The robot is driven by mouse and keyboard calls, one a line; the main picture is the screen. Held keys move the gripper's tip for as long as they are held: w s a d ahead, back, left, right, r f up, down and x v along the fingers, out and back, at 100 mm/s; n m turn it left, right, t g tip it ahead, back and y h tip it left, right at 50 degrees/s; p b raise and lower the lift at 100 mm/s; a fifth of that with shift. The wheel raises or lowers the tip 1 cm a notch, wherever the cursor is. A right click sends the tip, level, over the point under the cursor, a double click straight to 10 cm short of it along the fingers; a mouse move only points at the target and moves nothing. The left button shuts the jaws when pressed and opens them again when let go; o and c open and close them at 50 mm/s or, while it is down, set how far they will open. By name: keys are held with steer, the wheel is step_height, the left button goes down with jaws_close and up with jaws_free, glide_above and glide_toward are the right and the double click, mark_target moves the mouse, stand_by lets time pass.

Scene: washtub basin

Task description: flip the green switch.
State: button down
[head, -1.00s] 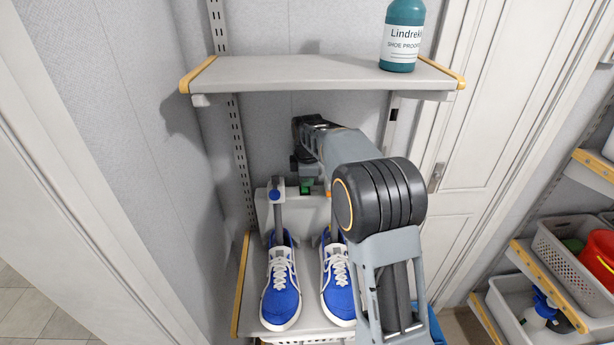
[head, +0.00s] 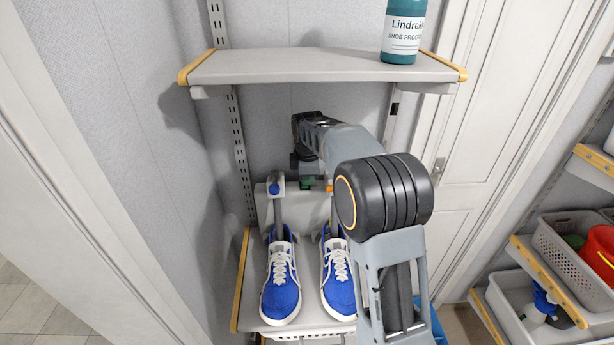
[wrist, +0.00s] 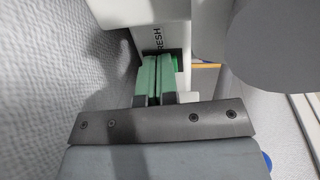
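A pale grey shoe dryer (head: 308,206) stands at the back of the lower shelf, and its white body with the letters "FRESH" shows in the wrist view (wrist: 150,38). My gripper (wrist: 155,78) has two light green finger pads side by side with only a thin gap, so it looks shut and empty. Its tips are close to the dryer's face. A darker green bit (wrist: 178,56) just beyond the tips appears to be the green switch, mostly hidden by the fingers.
Two blue shoes (head: 282,285) (head: 338,280) sit before the dryer. A blue knob (head: 276,188) tops a post at left, and an orange piece (head: 329,188) is to its right. An upper shelf (head: 310,67) with a teal bottle (head: 403,30) hangs above my arm.

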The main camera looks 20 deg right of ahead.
steer(key=shift+r, duration=0.15)
step_height(320, 180, up, 7)
steer(key=s, duration=0.1)
steer(key=shift+s+a+r+b, duration=0.15)
steer(key=shift+a+b, duration=0.05)
steer(key=shift+b, duration=0.15)
stand_by(0.3)
steer(key=r, duration=0.1)
steer(key=w, duration=0.1)
steer(key=r, duration=0.1)
steer(key=shift+w+a+r+p, duration=0.15)
steer(key=shift+a+r+p, duration=0.15)
steer(key=shift+r, duration=0.05)
steer(key=shift+w+d+f+p, duration=0.15)
steer(key=shift+w+f, duration=0.1)
steer(key=shift+f, duration=1.4)
steer(key=shift+w+a+f+p, duration=0.1)
steer(key=shift+w+f, duration=0.15)
steer(key=shift+f, duration=1.45)
steer(key=shift+w+d+f+p, duration=0.15)
steer(key=shift+w+f, duration=0.1)
steer(key=shift+f, duration=1.4)
steer(key=shift+f, duration=0.1)
